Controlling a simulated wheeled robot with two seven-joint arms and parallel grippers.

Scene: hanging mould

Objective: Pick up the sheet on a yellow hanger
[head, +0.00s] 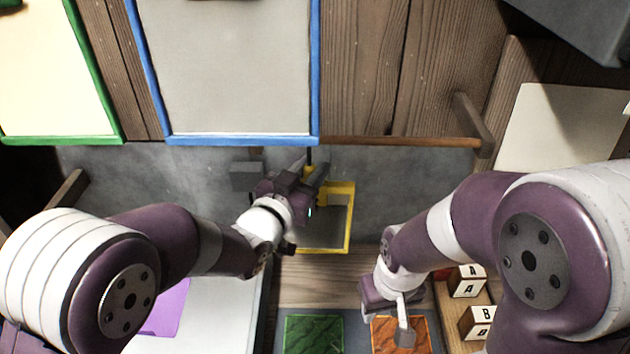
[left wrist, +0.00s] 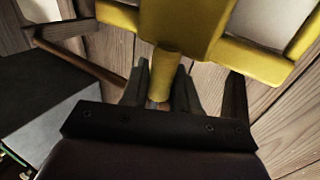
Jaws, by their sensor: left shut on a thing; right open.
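The yellow hanger (head: 340,188) holds a small grey sheet (head: 322,236) with a yellow border, hanging near the middle of the head view. My left gripper (head: 308,176) is at the hanger's upper left and partly covers it. In the left wrist view, the fingers (left wrist: 163,90) are shut on the yellow stem (left wrist: 167,64) of the hanger, with its wide yellow body beyond. My right gripper (head: 402,322) is low on the right, above an orange tile (head: 412,336), away from the hanger. It is open, though its fingertips are hard to make out.
A blue-framed grey panel (head: 235,70) and a green-framed cream panel (head: 52,75) hang at the upper left. A wooden rail (head: 405,142) runs on the right. A green tile (head: 313,335) lies below. Lettered blocks (head: 467,282) sit at the lower right. A purple sheet (head: 167,308) lies lower left.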

